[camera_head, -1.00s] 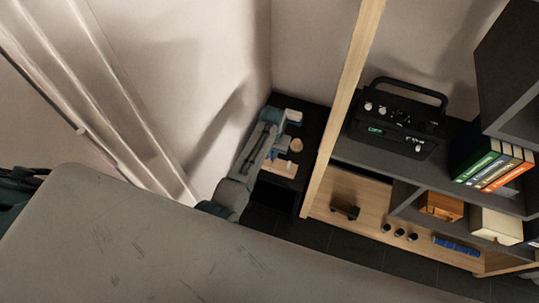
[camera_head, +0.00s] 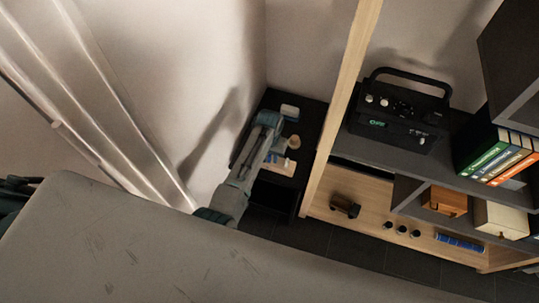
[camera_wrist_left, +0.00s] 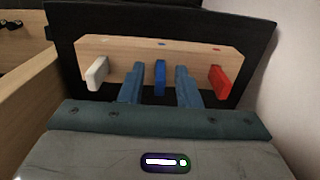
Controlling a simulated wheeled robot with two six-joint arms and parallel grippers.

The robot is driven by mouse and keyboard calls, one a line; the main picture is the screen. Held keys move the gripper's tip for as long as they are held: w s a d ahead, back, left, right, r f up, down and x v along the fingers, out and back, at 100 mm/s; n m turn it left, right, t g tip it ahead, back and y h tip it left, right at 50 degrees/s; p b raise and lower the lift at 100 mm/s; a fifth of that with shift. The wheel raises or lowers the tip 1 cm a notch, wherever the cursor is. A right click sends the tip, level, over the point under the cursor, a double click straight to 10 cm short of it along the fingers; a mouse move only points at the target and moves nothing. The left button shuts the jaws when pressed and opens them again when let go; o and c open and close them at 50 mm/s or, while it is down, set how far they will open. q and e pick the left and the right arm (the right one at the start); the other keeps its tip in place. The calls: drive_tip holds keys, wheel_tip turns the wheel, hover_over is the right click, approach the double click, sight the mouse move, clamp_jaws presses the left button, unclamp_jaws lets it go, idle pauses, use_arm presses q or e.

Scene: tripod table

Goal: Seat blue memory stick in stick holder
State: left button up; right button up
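In the left wrist view a pale wooden stick holder (camera_wrist_left: 195,62) lies across the black table. A white stick (camera_wrist_left: 97,73), a blue memory stick (camera_wrist_left: 160,78) and a red stick (camera_wrist_left: 222,79) stand out along its near side, with small coloured marks above them. My left gripper (camera_wrist_left: 157,72) is open, with one finger on each side of the blue stick and a visible gap to both. Whether the blue stick is fully seated cannot be told. In the head view my left arm reaches over the holder (camera_head: 284,167) and partly hides it. My right gripper is not in view.
A wooden post (camera_head: 337,110) and a shelf with a black radio (camera_head: 398,112) stand to the right. A pale wall is behind.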

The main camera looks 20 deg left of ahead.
use_arm(q)
drive_tip(key=shift+r, duration=0.15)
wheel_tip(320, 180, up, 12)
idle(0.4)
idle(0.4)
